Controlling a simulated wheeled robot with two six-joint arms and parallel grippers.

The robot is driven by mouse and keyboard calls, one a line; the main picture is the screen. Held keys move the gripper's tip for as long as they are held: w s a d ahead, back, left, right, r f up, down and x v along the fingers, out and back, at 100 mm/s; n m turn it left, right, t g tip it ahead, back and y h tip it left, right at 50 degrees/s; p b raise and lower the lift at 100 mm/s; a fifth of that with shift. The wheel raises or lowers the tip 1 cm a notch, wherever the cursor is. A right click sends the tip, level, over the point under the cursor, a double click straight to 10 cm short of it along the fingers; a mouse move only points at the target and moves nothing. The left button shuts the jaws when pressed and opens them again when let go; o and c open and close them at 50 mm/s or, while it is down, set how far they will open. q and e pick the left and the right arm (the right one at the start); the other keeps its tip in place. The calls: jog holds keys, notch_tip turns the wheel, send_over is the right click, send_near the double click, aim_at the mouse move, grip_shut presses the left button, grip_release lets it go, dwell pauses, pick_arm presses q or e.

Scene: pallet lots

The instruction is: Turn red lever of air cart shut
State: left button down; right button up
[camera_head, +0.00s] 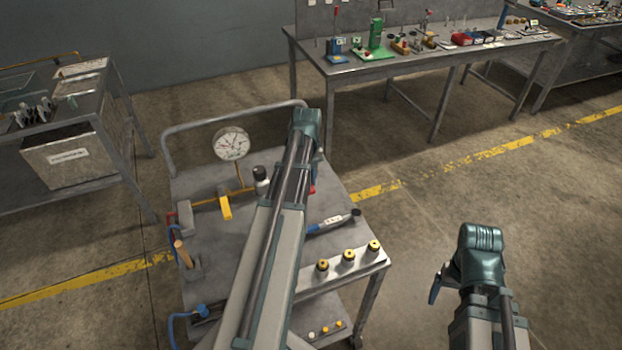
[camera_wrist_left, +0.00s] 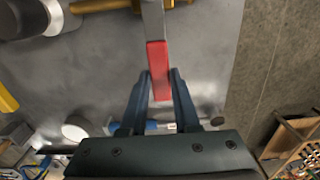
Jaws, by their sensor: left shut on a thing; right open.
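The air cart (camera_head: 338,197) stands in front of me in the head view, with a dial gauge (camera_head: 232,145) and brass pipe on its top. The red lever (camera_wrist_left: 158,62) shows large in the left wrist view, pointing toward my gripper, with a grey part beyond its red grip. My left gripper (camera_wrist_left: 160,76) is shut on the red lever, one finger on each side. In the head view my left arm covers most of the lever; only a bit of red (camera_head: 312,190) shows beside it. My right gripper (camera_head: 437,284) is open and empty, off the cart's right side.
On the cart are a yellow lever (camera_head: 225,206), a wooden-handled tool (camera_head: 182,253), a blue pen-like tool (camera_head: 333,221) and yellow-topped knobs (camera_head: 348,255). A workbench (camera_head: 405,70) stands behind, a shelf (camera_head: 70,155) at left. The floor at right is clear.

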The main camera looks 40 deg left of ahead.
dwell(0.3)
pick_arm(q)
jog(key=c, duration=0.6)
grip_release()
jog(key=shift+s+a, duration=0.1)
jog(key=shift+c, duration=0.2)
jog(key=shift+r, duration=0.1)
notch_tip(320, 180, up, 14)
jog(key=p, duration=1.3)
jog(key=shift+p, duration=0.4)
jog(key=shift+f, duration=0.2)
